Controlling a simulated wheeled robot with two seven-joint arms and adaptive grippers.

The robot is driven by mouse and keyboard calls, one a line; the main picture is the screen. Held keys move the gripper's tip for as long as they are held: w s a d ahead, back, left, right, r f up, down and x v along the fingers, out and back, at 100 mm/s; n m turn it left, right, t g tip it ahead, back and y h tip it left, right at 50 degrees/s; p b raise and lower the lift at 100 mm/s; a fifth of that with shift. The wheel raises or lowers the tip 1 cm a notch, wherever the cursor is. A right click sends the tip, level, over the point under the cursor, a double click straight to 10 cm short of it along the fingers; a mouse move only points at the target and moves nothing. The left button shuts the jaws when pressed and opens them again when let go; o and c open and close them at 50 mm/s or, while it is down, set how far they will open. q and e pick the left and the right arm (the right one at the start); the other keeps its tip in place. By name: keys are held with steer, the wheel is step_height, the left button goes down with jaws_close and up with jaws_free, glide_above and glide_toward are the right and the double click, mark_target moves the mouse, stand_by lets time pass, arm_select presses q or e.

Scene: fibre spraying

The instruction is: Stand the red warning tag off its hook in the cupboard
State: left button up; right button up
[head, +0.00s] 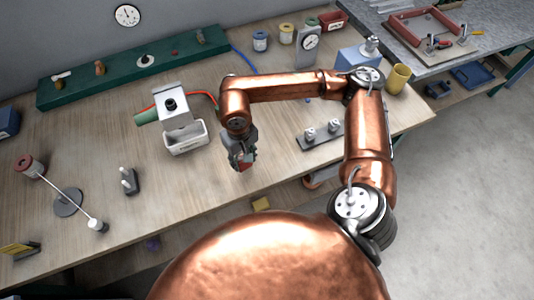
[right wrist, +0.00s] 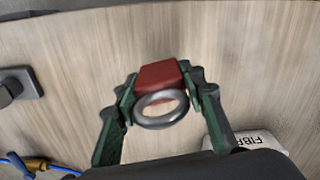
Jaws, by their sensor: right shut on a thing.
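The red warning tag (right wrist: 158,74) is a small red block with a grey ring (right wrist: 162,122) at its near side in the right wrist view. My right gripper (right wrist: 162,84) is shut on it, with a green-and-dark finger on each side. In the head view my right gripper (head: 242,160) points down above the wooden bench near its front edge, and a bit of the red tag (head: 245,166) shows between the fingers. Whether the tag touches the bench is hard to tell. No hook or cupboard is recognisable in either view. My left gripper is not in view.
A white bin (head: 187,139) stands left of the gripper, under a grey box (head: 177,110). A grey plate with two metal pieces (head: 319,134) lies to the right. A dark two-pin block (head: 130,181) stands left. Bare bench (head: 190,185) lies around the gripper.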

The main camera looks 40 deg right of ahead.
steer(key=s+a+r+m+p, duration=0.1)
steer(key=s+r+m+p, duration=0.65)
steer(key=r+p, duration=0.4)
steer(key=shift+n, duration=0.35)
steer(key=w+d+f+p, duration=0.1)
steer(key=w+d+f, duration=0.1)
steer(key=w+f, duration=0.1)
steer(key=w+d+f+p, duration=0.2)
steer(key=w+f, duration=0.1)
steer(key=f, duration=0.1)
steer(key=w+d+f+p, duration=0.2)
steer(key=w+d+f, duration=0.1)
steer(key=w, duration=0.1)
steer(key=shift+f, duration=0.4)
steer(key=shift+w+d+f, duration=0.15)
steer(key=shift+w+f, duration=0.05)
steer(key=shift+f, duration=0.1)
step_height(320, 180, down, 2)
steer(key=shift+f+p, duration=0.1)
steer(key=shift+p, duration=0.7)
steer(key=shift+f, duration=0.4)
